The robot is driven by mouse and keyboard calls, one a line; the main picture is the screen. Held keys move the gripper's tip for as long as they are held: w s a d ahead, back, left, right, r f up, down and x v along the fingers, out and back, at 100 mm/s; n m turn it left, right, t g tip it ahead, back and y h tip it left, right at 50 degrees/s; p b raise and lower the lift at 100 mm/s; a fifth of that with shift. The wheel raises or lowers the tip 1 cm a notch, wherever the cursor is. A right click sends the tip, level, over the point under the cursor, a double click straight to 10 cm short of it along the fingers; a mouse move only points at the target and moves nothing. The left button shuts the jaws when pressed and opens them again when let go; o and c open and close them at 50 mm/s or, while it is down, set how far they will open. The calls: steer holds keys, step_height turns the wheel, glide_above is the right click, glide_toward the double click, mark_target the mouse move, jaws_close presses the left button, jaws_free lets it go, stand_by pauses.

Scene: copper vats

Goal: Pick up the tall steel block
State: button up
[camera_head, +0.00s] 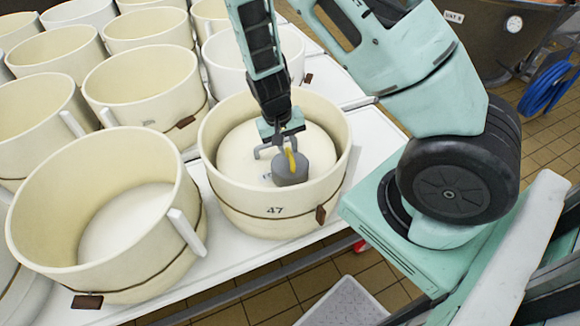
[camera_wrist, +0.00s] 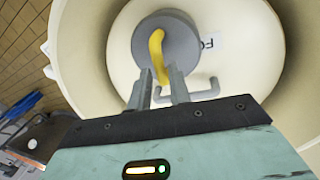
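A round grey steel block (camera_head: 289,176) with a yellow handle (camera_head: 292,160) stands on the cream lid (camera_head: 240,150) inside the cream tub marked 47 (camera_head: 265,211). In the wrist view the steel block (camera_wrist: 181,35) is just beyond my fingers, with its curved yellow handle (camera_wrist: 157,50) pointing toward them. My gripper (camera_head: 284,146) is low over the lid, close to the block. In the wrist view my gripper (camera_wrist: 161,78) has its two fingers apart, with the handle's near end by the gap. I cannot tell whether they touch it.
A bent grey lid handle (camera_wrist: 205,93) is close to my right finger in the wrist view. The tub's wall surrounds my gripper. An open cream tub (camera_head: 105,215) stands to the left, with several more behind. They stand on a white table (camera_head: 375,150).

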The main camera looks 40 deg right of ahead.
mark_target(289, 153)
steer(key=shift+s+d+f, duration=0.15)
steer(key=shift+f, duration=0.75)
steer(key=shift+s+d+f, duration=0.1)
steer(key=shift+s+f, duration=0.05)
steer(key=shift+f, duration=0.7)
jaws_close()
steer(key=shift+r, duration=0.1)
